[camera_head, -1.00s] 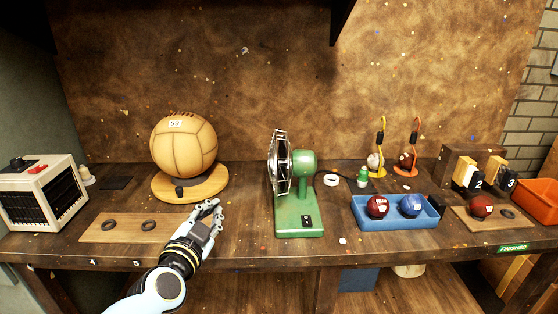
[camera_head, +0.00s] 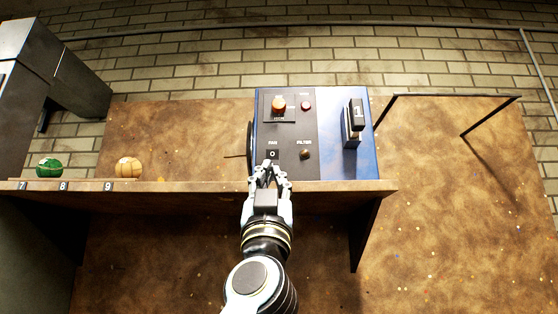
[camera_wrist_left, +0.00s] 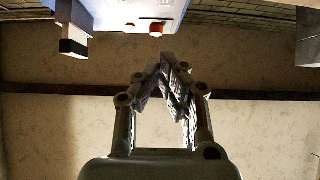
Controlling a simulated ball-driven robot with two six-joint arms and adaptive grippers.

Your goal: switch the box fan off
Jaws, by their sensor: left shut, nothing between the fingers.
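A blue box (camera_head: 341,115) with a dark front panel stands on a high shelf. Low on the panel is a small black switch (camera_head: 272,155) marked FAN, with a pale mark on it; its tilt is too small to read. My left gripper (camera_head: 268,167) is shut and empty just below this switch, at the shelf edge; I cannot tell whether it touches. My right gripper is in neither view.
A black lever (camera_head: 352,124) juts out at right. A green ball (camera_head: 48,167) and a tan ball (camera_head: 127,168) sit left on the shelf (camera_head: 205,186).

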